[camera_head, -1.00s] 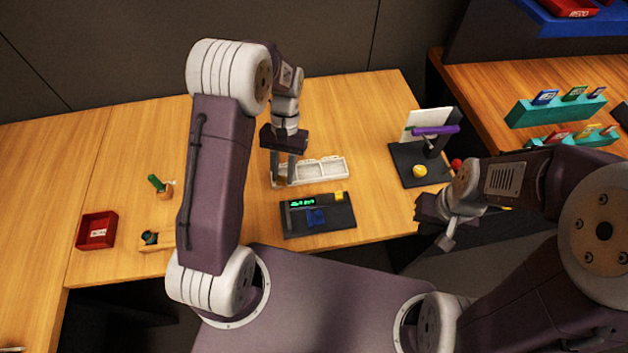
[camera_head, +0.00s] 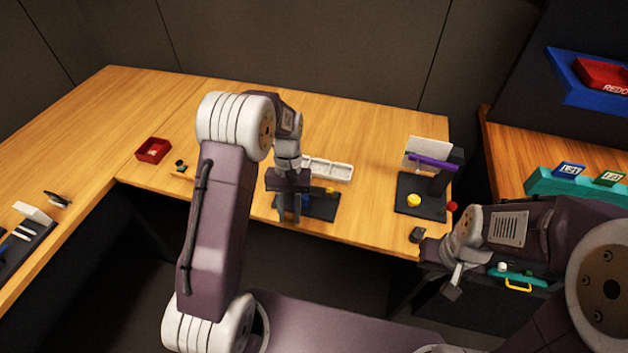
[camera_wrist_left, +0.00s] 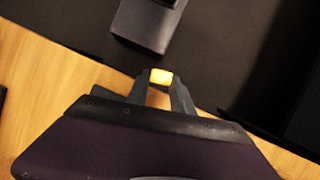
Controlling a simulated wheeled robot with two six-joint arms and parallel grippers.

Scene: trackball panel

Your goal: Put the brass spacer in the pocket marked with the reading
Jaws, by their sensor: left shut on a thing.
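My left gripper (camera_head: 289,214) is shut on a small yellow, brass-coloured piece, the brass spacer (camera_wrist_left: 161,77), seen between the fingertips in the left wrist view. In the head view the gripper is in front of the dark trackball panel (camera_head: 322,207) near the table's front edge. It hides the panel's left part and display, so the reading is not visible. The white tray (camera_head: 342,172) with pockets lies behind the panel, its left end hidden by my arm; its marks are too small to read. My right gripper (camera_head: 454,282) is at the right, off the table's front edge; its jaws are unclear.
A black stand (camera_head: 422,208) with a yellow knob and a purple bar is on the right of the table. A red box (camera_head: 153,150) is at the left. A teal rack (camera_head: 540,184) with cards is on the right-hand table. Bare wood lies behind the tray.

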